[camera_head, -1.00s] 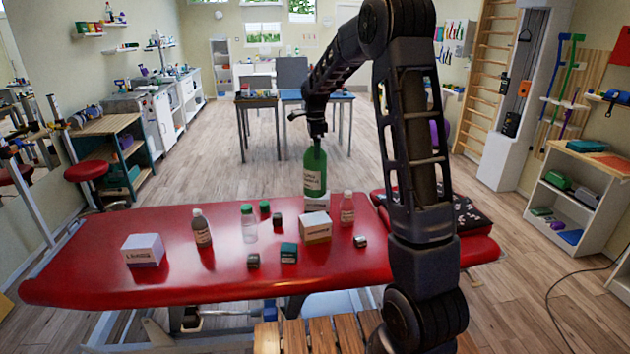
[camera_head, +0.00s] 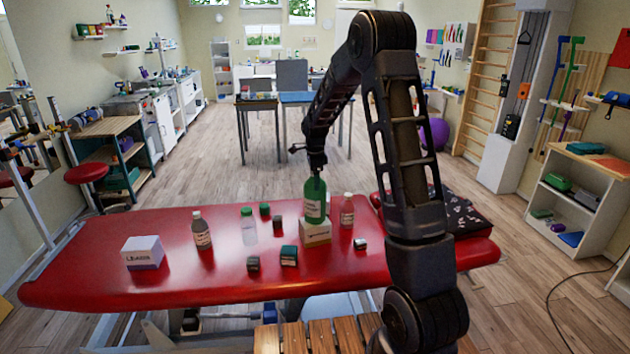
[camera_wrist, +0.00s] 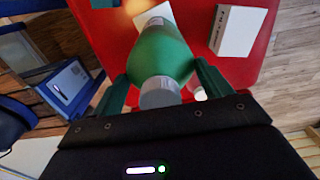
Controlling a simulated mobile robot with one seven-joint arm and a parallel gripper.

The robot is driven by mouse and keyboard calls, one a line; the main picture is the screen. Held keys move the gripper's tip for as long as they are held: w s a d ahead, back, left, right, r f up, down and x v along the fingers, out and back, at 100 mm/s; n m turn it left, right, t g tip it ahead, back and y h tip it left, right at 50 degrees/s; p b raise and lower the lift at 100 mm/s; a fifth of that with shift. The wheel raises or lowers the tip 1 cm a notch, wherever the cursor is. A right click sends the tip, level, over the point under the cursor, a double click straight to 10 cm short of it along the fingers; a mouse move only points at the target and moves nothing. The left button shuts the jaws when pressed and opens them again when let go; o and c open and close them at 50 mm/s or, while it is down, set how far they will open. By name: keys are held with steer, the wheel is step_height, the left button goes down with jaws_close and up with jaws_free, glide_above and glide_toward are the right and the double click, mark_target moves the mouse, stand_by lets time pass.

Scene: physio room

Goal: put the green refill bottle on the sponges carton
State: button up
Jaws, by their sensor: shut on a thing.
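My gripper (camera_head: 316,168) is shut on the green refill bottle (camera_head: 315,203), which hangs upright below it. The wrist view shows the green bottle (camera_wrist: 163,55) between the two fingers, its grey cap towards the camera. In the head view the bottle's base overlaps the top of a cream carton (camera_head: 315,233) on the red treatment table (camera_head: 110,285). I cannot tell whether they touch. The wrist view shows part of a pale carton top (camera_wrist: 153,17) just beyond the bottle. The carton labels are too small to read surely, so I cannot confirm which is the sponges carton.
A white-and-lilac carton (camera_head: 143,252) stands at the table's left. A brown bottle (camera_head: 201,231), a clear green-capped bottle (camera_head: 249,226), a white-capped bottle (camera_head: 347,211) and several small dark boxes surround the cream carton. Another white carton (camera_wrist: 238,30) shows in the wrist view.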

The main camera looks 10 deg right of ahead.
steer(key=shift+f, duration=0.3)
steer(key=o, duration=2)
steer(key=shift+o, duration=0.2)
